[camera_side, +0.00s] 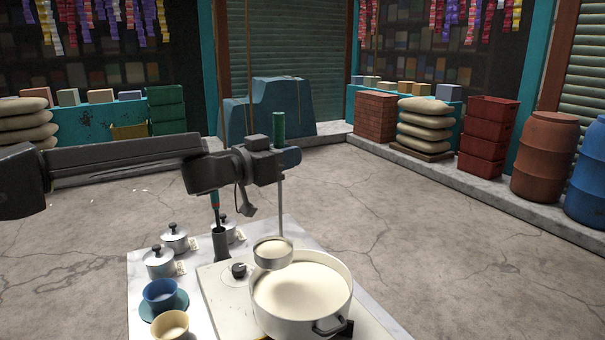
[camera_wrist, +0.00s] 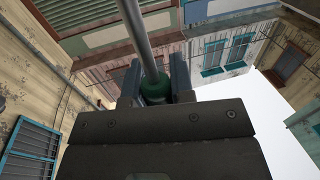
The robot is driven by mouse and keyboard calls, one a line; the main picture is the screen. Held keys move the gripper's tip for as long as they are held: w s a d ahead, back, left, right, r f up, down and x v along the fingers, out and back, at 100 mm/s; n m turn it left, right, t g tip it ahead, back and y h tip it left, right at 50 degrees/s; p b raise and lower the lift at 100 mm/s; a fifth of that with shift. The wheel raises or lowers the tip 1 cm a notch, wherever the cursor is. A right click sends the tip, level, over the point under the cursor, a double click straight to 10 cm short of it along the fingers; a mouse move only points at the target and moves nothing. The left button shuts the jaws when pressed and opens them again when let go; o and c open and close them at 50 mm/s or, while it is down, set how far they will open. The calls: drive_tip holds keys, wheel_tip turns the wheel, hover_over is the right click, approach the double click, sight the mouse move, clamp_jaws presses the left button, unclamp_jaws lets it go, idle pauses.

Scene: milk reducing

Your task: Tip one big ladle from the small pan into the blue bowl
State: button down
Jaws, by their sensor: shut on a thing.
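My gripper (camera_side: 280,158) is shut on the upright ladle, around its green handle (camera_side: 279,125). The wrist view shows the green handle (camera_wrist: 155,88) between my two fingers. The ladle's round metal bowl (camera_side: 273,256) hangs level over the far-left rim of the white pan (camera_side: 300,327) and looks full of creamy milk. The pan also holds milk (camera_side: 304,290). I cannot tell whether the ladle touches the rim. The blue bowl (camera_side: 160,288) stands left of the pan on a blue saucer (camera_side: 178,305); its inside looks empty.
A cream bowl (camera_side: 170,323) stands in front of the blue bowl. Lidded metal pots (camera_side: 160,263) stand behind it. A dark upright holder (camera_side: 220,243) with a red-banded handle stands behind the burner plate (camera_side: 208,276) and its knob (camera_side: 239,269).

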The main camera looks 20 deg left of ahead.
drive_tip(key=w+a+f, duration=0.1)
drive_tip(key=a+f, duration=0.2)
drive_tip(key=a, duration=1.5)
drive_tip(key=w+a+f, duration=0.1)
drive_tip(key=a+f, duration=0.2)
drive_tip(key=a, duration=1.4)
drive_tip(key=s+d+f+m, duration=0.6)
drive_tip(key=d+f+m, duration=0.2)
drive_tip(key=d, duration=0.1)
drive_tip(key=s+d+f+m, duration=0.7)
drive_tip(key=d+f+m, duration=0.2)
drive_tip(key=shift+d+m, duration=0.25)
drive_tip(key=shift+m, duration=0.05)
